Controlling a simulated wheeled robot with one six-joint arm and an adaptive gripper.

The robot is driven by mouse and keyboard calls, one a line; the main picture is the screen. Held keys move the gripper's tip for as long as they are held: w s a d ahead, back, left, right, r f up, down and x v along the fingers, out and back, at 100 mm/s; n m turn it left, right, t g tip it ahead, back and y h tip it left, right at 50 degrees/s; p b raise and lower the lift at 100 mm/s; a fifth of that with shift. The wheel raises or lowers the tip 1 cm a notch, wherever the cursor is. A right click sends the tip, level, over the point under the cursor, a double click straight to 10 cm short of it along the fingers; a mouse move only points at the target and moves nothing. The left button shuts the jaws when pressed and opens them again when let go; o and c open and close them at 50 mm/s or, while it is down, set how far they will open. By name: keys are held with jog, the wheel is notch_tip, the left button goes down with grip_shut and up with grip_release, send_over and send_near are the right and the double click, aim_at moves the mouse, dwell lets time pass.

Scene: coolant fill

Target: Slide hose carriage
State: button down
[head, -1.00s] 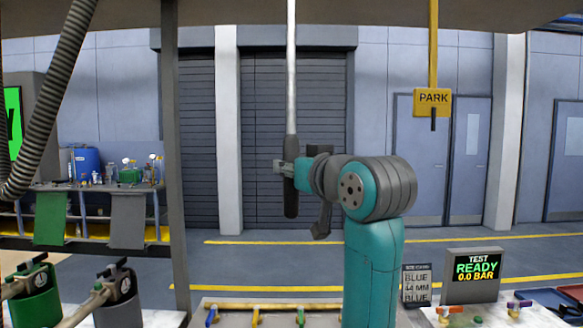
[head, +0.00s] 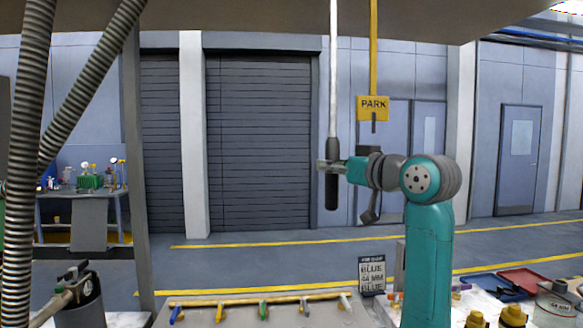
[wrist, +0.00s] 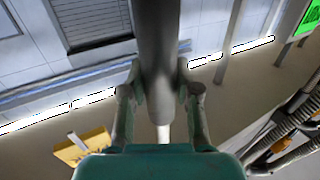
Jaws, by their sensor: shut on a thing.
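A white rod (head: 333,70) hangs from above and ends in a dark handle (head: 331,192), upright in the head view. My gripper (head: 331,166) is shut around the upper part of this handle, with my teal arm to its right. In the wrist view the dark handle (wrist: 157,45) runs between the fingers of my gripper (wrist: 160,95). A yellow PARK sign (head: 373,108) hangs on a yellow bar just right of the rod; a yellow plate also shows in the wrist view (wrist: 84,148). The carriage and rail above are out of view.
Ribbed grey hoses (head: 85,80) hang at the left, beside a dark post (head: 136,170). A red tray (head: 524,281) lies at the right. Air around the handle looks clear.

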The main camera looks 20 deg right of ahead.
jog(key=s+d, duration=0.3)
jog(key=d, duration=0.8)
jog(key=shift+s, duration=0.25)
jog(key=c, duration=0.8)
grip_release()
jog(key=s+d, duration=0.1)
jog(key=s, duration=1)
jog(key=shift+s+d, duration=0.35)
jog(key=shift+s, duration=0.05)
